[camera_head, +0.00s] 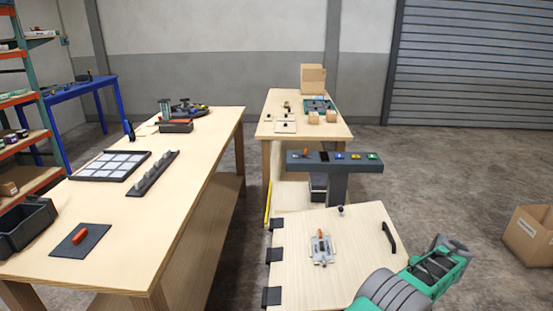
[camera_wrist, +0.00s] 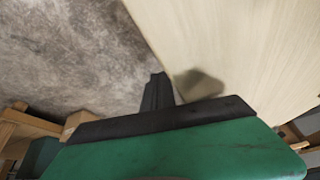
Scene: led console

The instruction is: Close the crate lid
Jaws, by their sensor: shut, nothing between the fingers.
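The crate lid (camera_head: 345,270) is a pale wooden panel at the lower middle of the head view. Black hinges (camera_head: 274,255) run along its left edge, and a black handle (camera_head: 389,237) is near its right edge. A metal latch with an orange grip (camera_head: 321,248) is on its face. The crate body is hidden, so I cannot tell how far the lid stands open. My gripper (camera_head: 456,246) is shut and empty, right of the lid and apart from the handle. In the wrist view, my dark fingers (camera_wrist: 157,90) are beside the edge of a pale wooden panel (camera_wrist: 240,45).
A console post (camera_head: 335,175) with coloured buttons stands just behind the lid. A long workbench (camera_head: 200,150) with trays is on the left, and another table (camera_head: 275,125) is behind. A cardboard box (camera_head: 530,235) lies on the floor at right. Open floor lies behind my gripper.

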